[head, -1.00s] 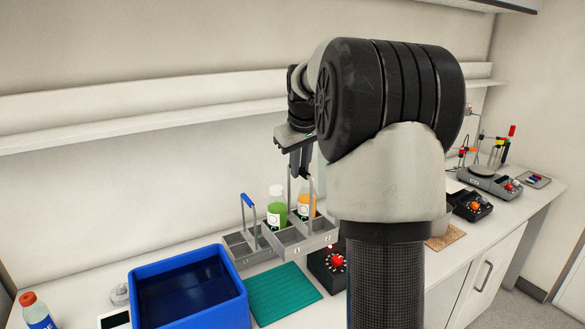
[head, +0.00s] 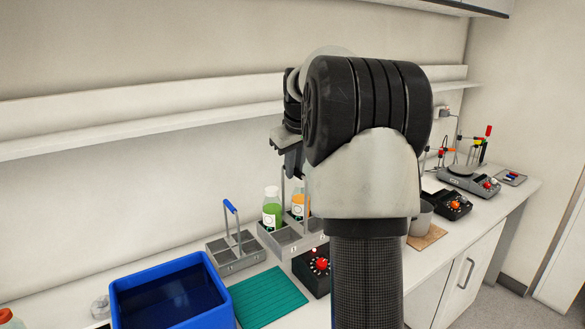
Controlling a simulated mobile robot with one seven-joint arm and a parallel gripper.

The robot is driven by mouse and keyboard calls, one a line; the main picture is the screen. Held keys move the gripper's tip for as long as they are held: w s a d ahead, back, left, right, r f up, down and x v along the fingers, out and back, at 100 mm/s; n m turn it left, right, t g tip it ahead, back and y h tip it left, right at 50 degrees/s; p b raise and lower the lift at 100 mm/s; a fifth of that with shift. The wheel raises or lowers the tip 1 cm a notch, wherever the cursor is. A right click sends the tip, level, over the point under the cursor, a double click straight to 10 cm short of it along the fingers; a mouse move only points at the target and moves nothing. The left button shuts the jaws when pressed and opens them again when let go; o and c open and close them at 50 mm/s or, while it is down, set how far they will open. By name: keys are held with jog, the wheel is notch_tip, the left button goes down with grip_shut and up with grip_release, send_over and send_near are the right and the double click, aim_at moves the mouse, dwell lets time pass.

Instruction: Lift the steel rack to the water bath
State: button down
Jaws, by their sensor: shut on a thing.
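The grey steel rack (head: 291,239) hangs from my gripper (head: 292,170) in the middle of the head view. It carries a bottle with green content (head: 271,208) and one with orange content (head: 298,205). It looks level and raised above the bench. My gripper is shut on its upright handle; the grip itself is partly hidden, and my arm covers the rack's right side. A blue open tub with a dark blue inside (head: 218,290) stands at the lower left; I cannot tell whether it is the water bath.
A second grey rack with a blue handle (head: 238,262) stands left of the held rack. A teal mat (head: 268,299) lies right of the tub. A black device with a red knob (head: 311,275) is below the held rack. A wall shelf (head: 150,118) runs behind.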

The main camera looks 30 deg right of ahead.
jog(key=d, duration=1)
jog(key=shift+w+d+r, duration=0.2)
jog(key=shift+w, duration=0.15)
dwell(0.6)
